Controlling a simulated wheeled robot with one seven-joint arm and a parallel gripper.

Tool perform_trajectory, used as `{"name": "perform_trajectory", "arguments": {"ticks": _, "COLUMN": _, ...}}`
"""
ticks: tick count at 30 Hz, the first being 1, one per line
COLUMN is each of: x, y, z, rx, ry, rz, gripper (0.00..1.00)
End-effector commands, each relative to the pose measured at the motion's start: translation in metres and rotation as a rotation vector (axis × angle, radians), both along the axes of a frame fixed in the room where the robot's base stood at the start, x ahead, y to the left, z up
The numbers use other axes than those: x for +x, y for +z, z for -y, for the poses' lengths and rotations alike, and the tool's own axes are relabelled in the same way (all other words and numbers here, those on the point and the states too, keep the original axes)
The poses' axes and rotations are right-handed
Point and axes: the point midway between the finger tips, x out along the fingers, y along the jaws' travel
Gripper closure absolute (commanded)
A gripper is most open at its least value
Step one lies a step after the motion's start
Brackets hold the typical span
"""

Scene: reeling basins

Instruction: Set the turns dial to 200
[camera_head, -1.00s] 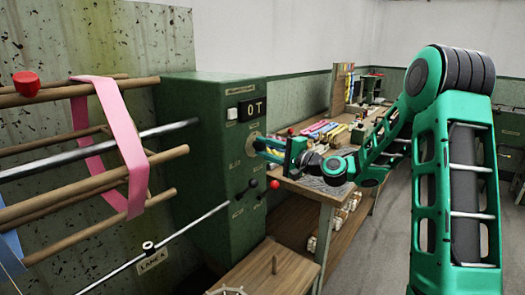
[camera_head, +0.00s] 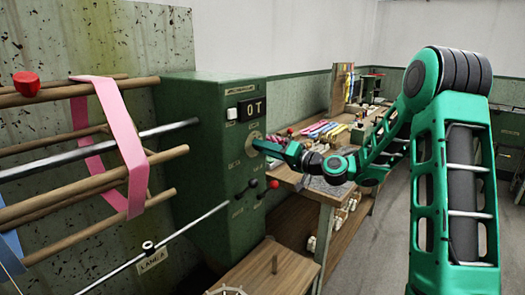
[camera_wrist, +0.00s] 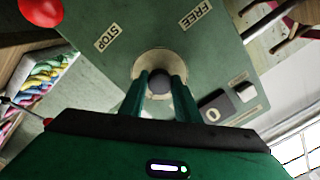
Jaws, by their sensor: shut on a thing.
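The turns dial (camera_head: 251,140) is a pale round disc with a dark knob on the side of the green cabinet (camera_head: 222,190). In the wrist view the dial's pale disc (camera_wrist: 160,58) surrounds a dark round knob (camera_wrist: 159,86). My gripper (camera_head: 263,147) reaches it from the right. In the wrist view the fingers of my gripper (camera_wrist: 160,82) are closed on the knob, one on each side. The dial's pointer and scale marks cannot be made out.
Below the dial are a black-knobbed lever (camera_head: 252,184) and a red knob (camera_head: 272,184). A reel with wooden bars and a pink band (camera_head: 125,150) stands at left. A workbench (camera_head: 300,180) with colourful skeins lies behind my arm.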

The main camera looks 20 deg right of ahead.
Motion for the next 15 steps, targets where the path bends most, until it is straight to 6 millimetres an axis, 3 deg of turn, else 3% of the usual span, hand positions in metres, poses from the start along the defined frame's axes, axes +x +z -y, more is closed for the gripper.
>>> {"name": "perform_trajectory", "arguments": {"ticks": 15, "x": -0.0005, "y": -0.0058, "z": -0.0002, "rx": -0.061, "ry": 0.002, "rz": 0.030, "gripper": 0.93}}
